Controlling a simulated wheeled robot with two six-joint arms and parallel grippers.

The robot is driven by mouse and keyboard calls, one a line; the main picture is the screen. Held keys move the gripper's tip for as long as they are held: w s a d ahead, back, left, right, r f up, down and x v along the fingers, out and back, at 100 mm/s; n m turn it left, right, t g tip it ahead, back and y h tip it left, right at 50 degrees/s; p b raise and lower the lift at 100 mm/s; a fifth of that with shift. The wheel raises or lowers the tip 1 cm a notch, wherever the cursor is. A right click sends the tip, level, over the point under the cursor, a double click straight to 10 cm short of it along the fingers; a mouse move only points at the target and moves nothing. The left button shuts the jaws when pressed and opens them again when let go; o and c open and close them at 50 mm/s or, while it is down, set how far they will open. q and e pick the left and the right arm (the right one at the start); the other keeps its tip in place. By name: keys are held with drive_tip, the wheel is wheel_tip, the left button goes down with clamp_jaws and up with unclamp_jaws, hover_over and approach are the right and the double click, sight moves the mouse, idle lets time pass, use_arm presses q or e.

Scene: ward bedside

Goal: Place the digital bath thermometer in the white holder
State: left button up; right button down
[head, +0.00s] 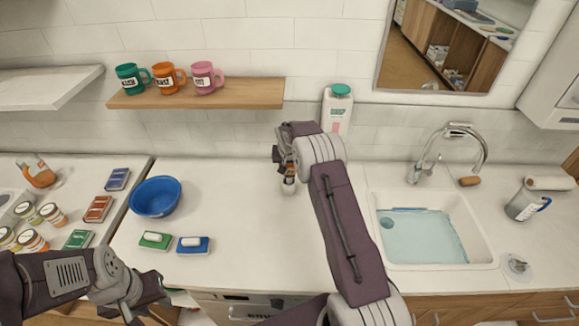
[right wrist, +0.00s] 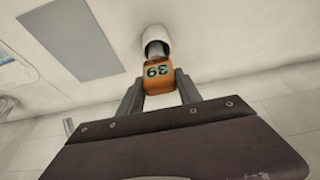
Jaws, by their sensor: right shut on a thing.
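The digital bath thermometer (right wrist: 157,72) is orange with a display reading 39, between the fingers of my right gripper (right wrist: 160,84). In the head view the thermometer (head: 290,174) is small and partly hidden by my right gripper (head: 284,166). The white holder (right wrist: 155,34) is a small round cup; in the head view the holder (head: 289,189) stands on the counter just below the thermometer. The thermometer's dark end is at the holder's mouth; I cannot tell how deep it sits. My left gripper (head: 148,298) looks open and empty, at the lower left.
A sink (head: 478,258) with water is at the right. A white bottle (head: 337,108) stands behind my right arm. A shelf (head: 240,94) holds mugs.

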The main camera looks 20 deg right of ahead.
drive_tip(key=shift+f, duration=0.3)
drive_tip(key=shift+w+a, duration=0.1)
drive_tip(key=shift+w, duration=0.05)
drive_tip(key=shift+f, duration=0.15)
drive_tip(key=c, duration=0.8)
unclamp_jaws()
drive_tip(key=shift+r, duration=0.55)
drive_tip(key=b+v, duration=0.2)
drive_tip(key=v, duration=0.9)
drive_tip(key=shift+r+b, duration=0.1)
drive_tip(key=shift+b, duration=0.25)
